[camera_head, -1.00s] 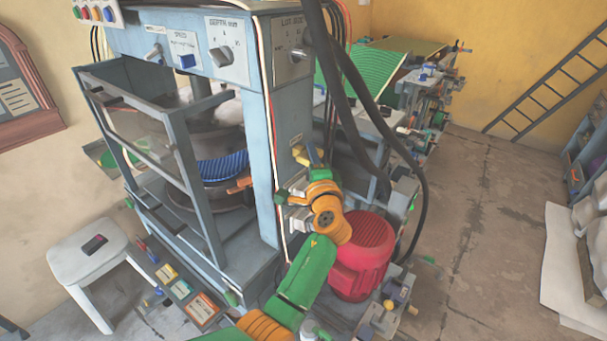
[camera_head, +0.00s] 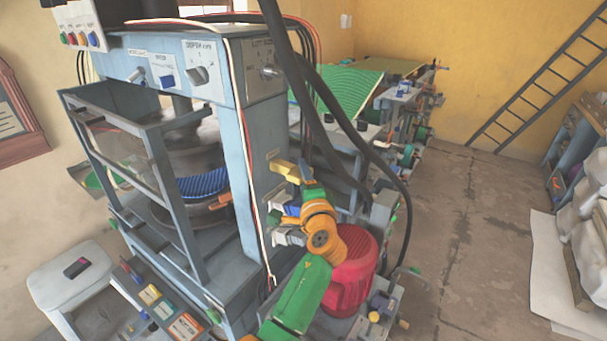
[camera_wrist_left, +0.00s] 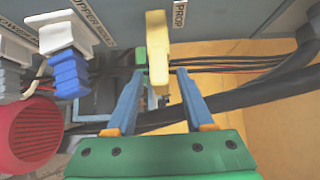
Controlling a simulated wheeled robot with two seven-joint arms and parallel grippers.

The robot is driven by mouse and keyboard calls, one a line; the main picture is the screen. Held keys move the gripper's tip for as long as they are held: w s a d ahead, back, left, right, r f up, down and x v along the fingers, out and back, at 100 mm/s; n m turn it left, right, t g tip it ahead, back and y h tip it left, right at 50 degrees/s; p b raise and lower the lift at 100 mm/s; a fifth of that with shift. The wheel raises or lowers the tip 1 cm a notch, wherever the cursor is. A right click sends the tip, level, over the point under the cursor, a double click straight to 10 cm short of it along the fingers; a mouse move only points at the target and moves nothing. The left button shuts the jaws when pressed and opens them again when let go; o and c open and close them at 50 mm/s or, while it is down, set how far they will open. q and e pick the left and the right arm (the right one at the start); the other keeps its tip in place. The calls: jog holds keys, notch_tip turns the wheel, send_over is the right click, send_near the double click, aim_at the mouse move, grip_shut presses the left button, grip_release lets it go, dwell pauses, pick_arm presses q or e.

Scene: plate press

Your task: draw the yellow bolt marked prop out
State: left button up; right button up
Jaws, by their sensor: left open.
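The yellow bolt (camera_wrist_left: 158,45) sticks out of the press's grey side panel beside a label reading PROP (camera_wrist_left: 178,14). In the head view the bolt (camera_head: 283,168) is on the side of the press column. My left gripper (camera_wrist_left: 160,74) is open, its two blue fingers on either side of the bolt's free end in the wrist view. I cannot tell whether a finger touches the bolt. In the head view my left gripper (camera_head: 304,176) is just right of the bolt. My right gripper is not in view.
A blue-and-white connector (camera_wrist_left: 68,60) juts from the same panel, left of the bolt. Thick black hoses (camera_head: 335,110) hang close to the right. Open floor (camera_head: 460,230) lies farther right.

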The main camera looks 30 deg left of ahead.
pick_arm(q)
jog(key=p+v, duration=0.1)
jog(key=v, duration=0.5)
jog(key=shift+s+d, duration=0.15)
jog(key=shift+d, duration=0.1)
